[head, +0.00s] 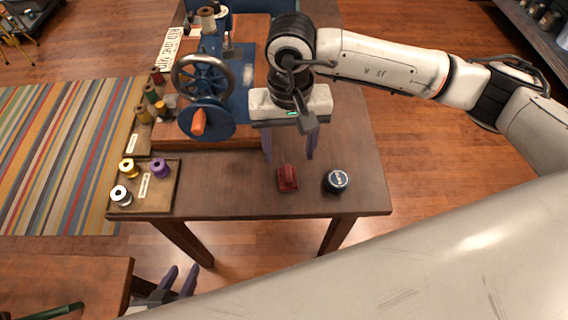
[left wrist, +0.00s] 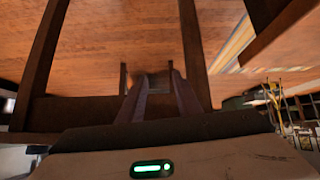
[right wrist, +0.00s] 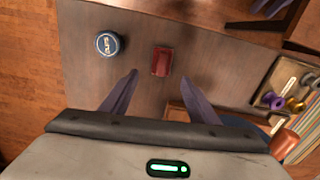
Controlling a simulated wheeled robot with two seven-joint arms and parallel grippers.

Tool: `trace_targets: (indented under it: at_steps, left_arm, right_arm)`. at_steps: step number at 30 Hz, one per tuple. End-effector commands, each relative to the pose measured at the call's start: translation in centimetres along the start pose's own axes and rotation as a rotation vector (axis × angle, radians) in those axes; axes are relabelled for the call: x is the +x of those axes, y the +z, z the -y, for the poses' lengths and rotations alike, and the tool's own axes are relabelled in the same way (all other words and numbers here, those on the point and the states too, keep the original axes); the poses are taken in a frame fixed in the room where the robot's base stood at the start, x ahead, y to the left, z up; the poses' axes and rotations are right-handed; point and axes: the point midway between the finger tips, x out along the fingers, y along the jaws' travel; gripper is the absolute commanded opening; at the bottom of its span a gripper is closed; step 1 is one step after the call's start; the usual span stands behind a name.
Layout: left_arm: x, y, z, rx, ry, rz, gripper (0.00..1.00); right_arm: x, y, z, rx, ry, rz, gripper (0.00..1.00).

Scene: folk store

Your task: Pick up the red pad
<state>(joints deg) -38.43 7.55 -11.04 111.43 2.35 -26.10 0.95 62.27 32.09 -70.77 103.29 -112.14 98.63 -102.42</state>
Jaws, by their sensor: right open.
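The red pad (head: 288,178) is a small dark red block on the wooden table near its front edge. In the right wrist view the red pad (right wrist: 161,61) shows just beyond and between the fingertips. My right gripper (head: 289,156) is open and empty, pointing down above the table just behind the pad. Its spread fingers also show in the right wrist view (right wrist: 160,78). My left gripper (head: 184,268) is low in front of the table, with its fingers apart and nothing seen between them.
A dark round tin (head: 336,181) stands right of the pad. A blue sewing machine (head: 212,95) with an orange handle (head: 198,122) stands behind left. A wooden tray (head: 171,202) with thread spools is at the table's left. The tabletop between tray and pad is clear.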

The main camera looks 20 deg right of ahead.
Motion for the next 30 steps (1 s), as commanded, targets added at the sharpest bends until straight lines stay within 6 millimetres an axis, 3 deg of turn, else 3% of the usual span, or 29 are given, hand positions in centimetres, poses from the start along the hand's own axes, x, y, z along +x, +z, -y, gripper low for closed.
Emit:
trace_targets:
  at_steps: [3,7,18,27,30]
  left_arm:
    - [-0.4,1.6,-0.3,-0.005,0.005,0.032,0.31]
    - [-0.5,2.4,-0.6,-0.006,0.008,0.048,0.31]
    - [-0.9,1.1,-0.4,-0.006,0.005,0.032,0.31]
    - [-0.7,0.7,0.1,-0.005,-0.002,0.022,0.31]
    - [-0.7,0.7,0.1,-0.005,-0.002,0.023,0.31]
  right_arm:
    - [1.7,0.1,0.1,0.000,0.000,0.004,0.55]
    - [2.6,0.1,0.1,0.000,-0.001,0.002,0.55]
    - [7.3,0.6,0.3,0.002,-0.004,0.004,0.55]
    - [7.8,0.6,0.3,0.000,-0.004,0.002,0.55]
    - [7.8,0.6,0.3,0.000,-0.004,0.002,0.38]
